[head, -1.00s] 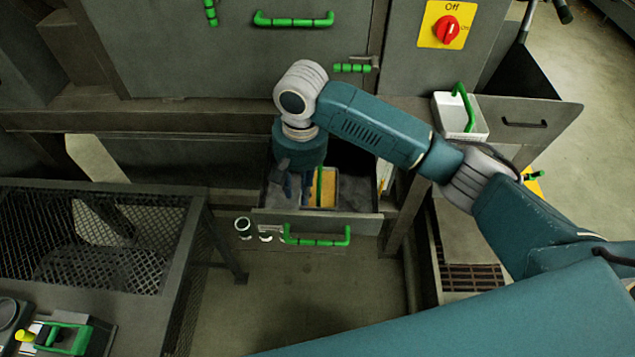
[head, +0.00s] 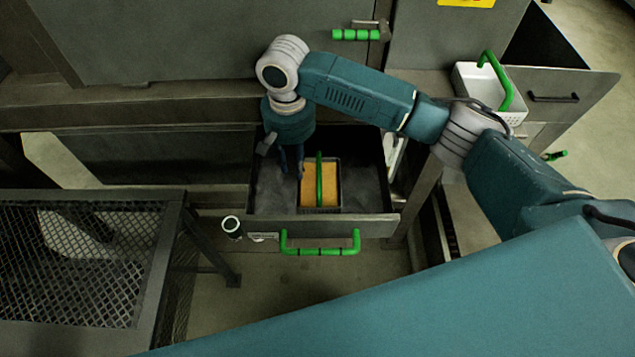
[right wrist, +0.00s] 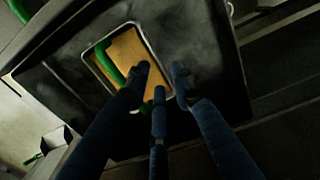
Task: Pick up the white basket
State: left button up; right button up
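A white basket (head: 487,95) with a green arched handle sits at the right in the head view, on top of an open compartment beside the machine. A second basket (head: 321,210) with a pale grey rim, orange-yellow contents and a green handle lies in the open drawer; it also shows in the right wrist view (right wrist: 113,82). My right gripper (head: 291,165) hangs over the drawer, just left of that second basket's handle. In the right wrist view its fingers (right wrist: 160,82) are spread, with nothing held. My left gripper is not in view.
The open grey drawer (head: 225,221) has a green front handle (head: 320,246). A mesh-covered frame (head: 75,265) stands at the lower left. The machine body (head: 205,45) rises behind the drawer. Bare floor (head: 290,290) shows in front of the drawer.

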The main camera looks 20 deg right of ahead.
jog(key=shift+s+f, duration=0.2)
jog(key=shift+f, duration=0.8)
jog(key=shift+w+d+f+p, duration=0.1)
jog(key=shift+f+p, duration=0.25)
jog(key=shift+f, duration=2.55)
jog(key=shift+c, duration=0.3)
grip_shut()
